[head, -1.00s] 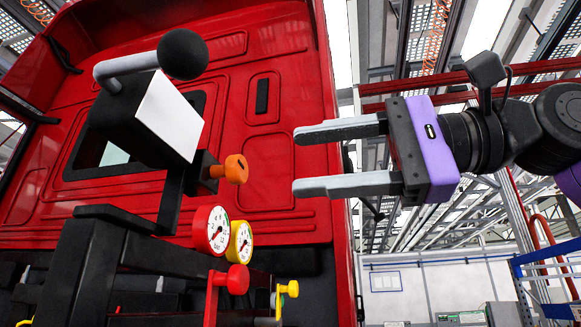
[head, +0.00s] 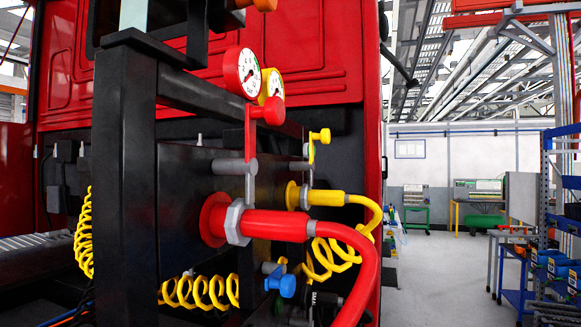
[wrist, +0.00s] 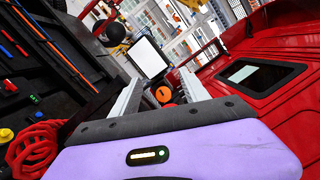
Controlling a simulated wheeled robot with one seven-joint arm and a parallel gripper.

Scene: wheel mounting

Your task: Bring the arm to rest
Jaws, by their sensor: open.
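My gripper (wrist: 158,95) shows in the wrist view with its two grey fingers apart and nothing between them. It is not in the head view now. Beyond the fingers in the wrist view are an orange knob (wrist: 163,95) and a box with a white face (wrist: 148,57). The fingers appear apart from these parts, though the exact distance cannot be told.
The red truck cab (head: 350,60) stands behind a black frame (head: 125,170). A red hose connector (head: 265,226) and a yellow one (head: 325,198) stick out from the frame's panel. Two gauges (head: 242,72) sit above. Open floor (head: 440,270) and a blue rack (head: 560,200) are at right.

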